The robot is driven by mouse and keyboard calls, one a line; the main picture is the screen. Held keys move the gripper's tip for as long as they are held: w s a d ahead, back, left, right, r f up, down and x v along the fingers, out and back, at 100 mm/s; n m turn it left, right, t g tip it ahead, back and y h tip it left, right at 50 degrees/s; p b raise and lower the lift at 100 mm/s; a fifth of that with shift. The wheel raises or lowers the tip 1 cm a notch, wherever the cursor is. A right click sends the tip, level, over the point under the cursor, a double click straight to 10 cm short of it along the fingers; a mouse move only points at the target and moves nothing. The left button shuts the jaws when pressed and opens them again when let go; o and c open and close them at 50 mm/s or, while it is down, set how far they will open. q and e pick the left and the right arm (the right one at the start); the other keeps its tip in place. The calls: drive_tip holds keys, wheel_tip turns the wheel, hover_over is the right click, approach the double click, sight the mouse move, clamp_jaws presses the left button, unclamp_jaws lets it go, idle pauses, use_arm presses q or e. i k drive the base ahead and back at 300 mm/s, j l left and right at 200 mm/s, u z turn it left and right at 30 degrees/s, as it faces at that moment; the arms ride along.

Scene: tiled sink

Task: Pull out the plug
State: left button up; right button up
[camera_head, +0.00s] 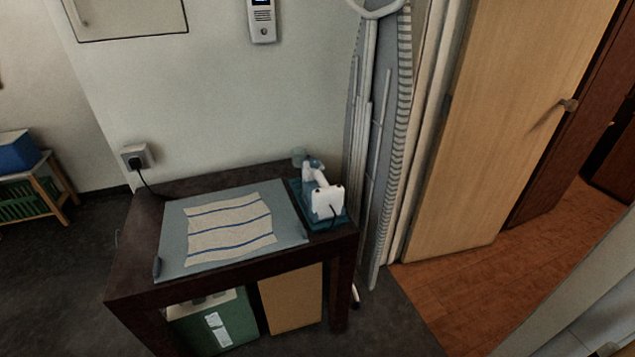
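A black plug (135,163) sits in a white wall socket (144,153) on the left part of the wall, just above the back left corner of a dark table. A black cord (148,187) runs from the plug down to the table and goes out of sight behind a grey-blue board. A white and blue iron (322,196) stands on a blue base at the right end of the table, with a short piece of dark cord at its side. Neither of my grippers shows in the head view.
The dark table (122,270) carries the grey-blue board (173,240) with a striped cloth (230,230). A green box (213,325) and a brown box (291,300) are underneath. A folded ironing board (380,150) leans at the right. A wooden door (500,120) stands beyond it. Dark floor (60,290) left is clear.

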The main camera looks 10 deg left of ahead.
sight(135, 163)
drive_tip(key=u, duration=1.6)
drive_tip(key=i+j, duration=0.2)
drive_tip(key=j, duration=0.2)
drive_tip(key=i+j, duration=0.2)
drive_tip(key=j, duration=0.2)
drive_tip(key=i+j, duration=0.2)
drive_tip(key=j, duration=0.15)
drive_tip(key=i+j+u, duration=0.1)
drive_tip(key=i+j, duration=0.15)
drive_tip(key=j, duration=0.15)
drive_tip(key=i+j, duration=0.2)
drive_tip(key=j, duration=0.2)
